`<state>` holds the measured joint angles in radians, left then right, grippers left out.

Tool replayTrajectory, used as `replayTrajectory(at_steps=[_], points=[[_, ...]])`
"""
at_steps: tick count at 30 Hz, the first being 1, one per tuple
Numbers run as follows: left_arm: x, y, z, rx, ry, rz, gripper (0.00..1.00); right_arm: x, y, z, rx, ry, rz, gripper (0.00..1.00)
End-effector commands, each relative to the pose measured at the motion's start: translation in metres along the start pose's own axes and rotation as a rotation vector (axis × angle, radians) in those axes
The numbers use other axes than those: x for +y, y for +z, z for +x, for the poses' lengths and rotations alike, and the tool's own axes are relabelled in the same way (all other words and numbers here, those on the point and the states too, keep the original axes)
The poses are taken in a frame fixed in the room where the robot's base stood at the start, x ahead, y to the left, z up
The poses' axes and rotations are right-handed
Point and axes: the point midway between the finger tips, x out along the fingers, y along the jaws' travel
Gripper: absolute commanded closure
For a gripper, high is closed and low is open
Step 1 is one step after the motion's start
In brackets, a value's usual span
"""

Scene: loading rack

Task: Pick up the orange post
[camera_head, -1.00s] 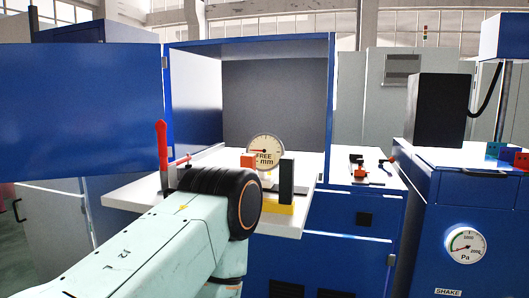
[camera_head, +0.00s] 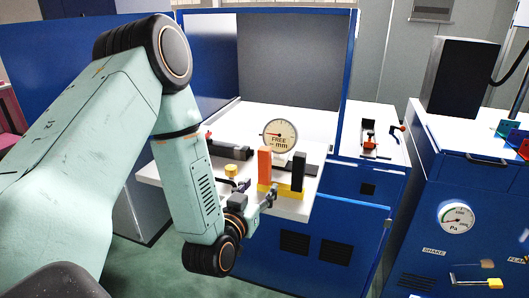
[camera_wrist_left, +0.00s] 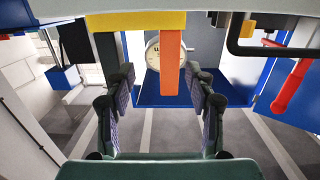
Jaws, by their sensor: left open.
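The orange post (camera_head: 264,166) stands upright at the left end of a yellow base (camera_head: 291,192) on the white shelf; a black post (camera_head: 299,171) stands at the right end. My left gripper (camera_head: 257,191) is open and empty in front of the orange post, at the shelf's front edge. In the left wrist view, which looks upside down, the orange post (camera_wrist_left: 172,62) hangs from the yellow base (camera_wrist_left: 136,21) at the top. It appears between the open fingers (camera_wrist_left: 163,88), closer to the right one. Whether they touch it is unclear. My right gripper is not in view.
A round dial gauge (camera_head: 280,133) stands behind the posts. A yellow knob (camera_head: 231,171) and dark fixture (camera_head: 229,147) lie to the left on the shelf. A red handle (camera_wrist_left: 291,87) shows at right in the wrist view. The blue cabinet door (camera_head: 60,60) stands open at left.

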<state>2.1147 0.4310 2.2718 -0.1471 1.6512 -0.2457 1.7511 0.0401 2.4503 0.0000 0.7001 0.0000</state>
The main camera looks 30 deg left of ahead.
Motion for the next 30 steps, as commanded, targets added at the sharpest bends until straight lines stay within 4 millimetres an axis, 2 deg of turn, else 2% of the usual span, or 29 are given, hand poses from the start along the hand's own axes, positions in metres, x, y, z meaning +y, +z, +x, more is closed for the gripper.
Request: replayTrajectory(at_steps=[1,5,14,22,30], points=[[-0.005,-0.012,0.002,0.039,-0.015,-0.002,0.45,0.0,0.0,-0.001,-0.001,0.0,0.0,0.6],[-0.01,-0.025,0.008,0.085,-0.029,0.0,0.45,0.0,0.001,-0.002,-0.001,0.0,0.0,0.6],[-0.012,-0.025,0.037,0.084,-0.03,0.001,0.45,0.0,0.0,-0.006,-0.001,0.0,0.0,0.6],[-0.015,-0.024,0.072,0.084,-0.029,0.0,0.45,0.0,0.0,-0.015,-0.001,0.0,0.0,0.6],[-0.015,-0.024,0.082,0.081,-0.03,-0.002,0.45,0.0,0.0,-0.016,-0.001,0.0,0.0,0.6]])
